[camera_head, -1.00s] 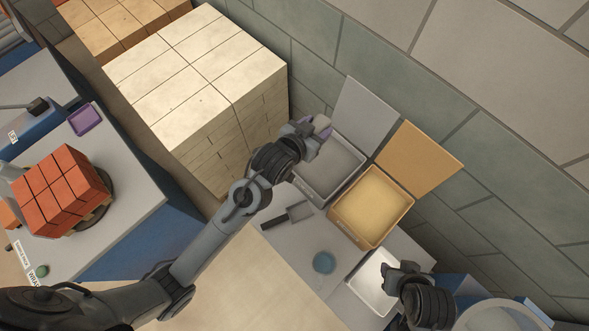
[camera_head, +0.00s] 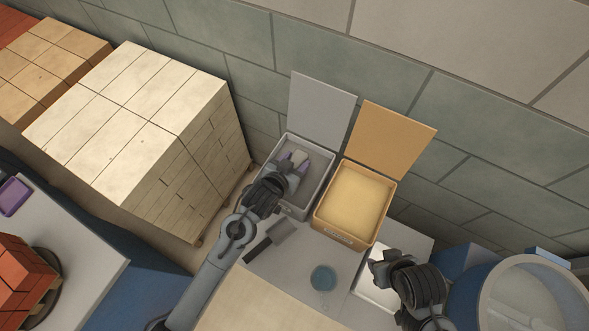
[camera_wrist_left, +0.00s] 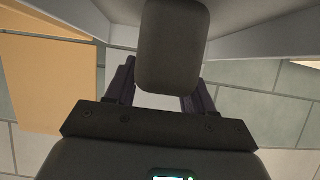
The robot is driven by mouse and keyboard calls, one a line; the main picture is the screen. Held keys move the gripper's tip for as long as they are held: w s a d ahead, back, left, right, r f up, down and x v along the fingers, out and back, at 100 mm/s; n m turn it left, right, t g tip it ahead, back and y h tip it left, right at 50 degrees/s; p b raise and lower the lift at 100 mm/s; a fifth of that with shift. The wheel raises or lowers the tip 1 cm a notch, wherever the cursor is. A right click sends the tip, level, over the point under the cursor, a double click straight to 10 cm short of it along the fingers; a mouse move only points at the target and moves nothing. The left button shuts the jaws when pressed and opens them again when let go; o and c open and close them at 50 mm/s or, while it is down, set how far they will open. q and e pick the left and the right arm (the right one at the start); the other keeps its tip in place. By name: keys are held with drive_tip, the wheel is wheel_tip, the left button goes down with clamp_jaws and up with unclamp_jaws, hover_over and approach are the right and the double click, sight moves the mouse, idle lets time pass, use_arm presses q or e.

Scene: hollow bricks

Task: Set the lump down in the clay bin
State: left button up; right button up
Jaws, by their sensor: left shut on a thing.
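The clay bin (camera_head: 326,180) is a grey open box with its grey lid raised against the wall. In the left wrist view the lump (camera_wrist_left: 172,45) is a dark, rounded block between the fingers. I cannot tell whether it touches the bin floor. My right gripper (camera_head: 376,264) is near a pale metal tray (camera_head: 366,288); its jaws are too unclear to read.
A yellow-orange bin (camera_head: 341,238) of sand-coloured material stands right of the grey bin, its lid up. A flat scraper (camera_head: 281,231) and a round blue-grey object (camera_head: 323,278) lie on the bench in front. A pallet of pale bricks (camera_head: 150,130) stands left.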

use_arm(q)
drive_tip(key=shift+f+b, duration=0.4)
drive_tip(key=shift+f, duration=1.45)
drive_tip(key=shift+f, duration=0.1)
drive_tip(key=shift+f, duration=0.45)
drive_tip(key=o, duration=1.5)
drive_tip(key=shift+f, duration=0.1)
drive_tip(key=shift+c, duration=0.2)
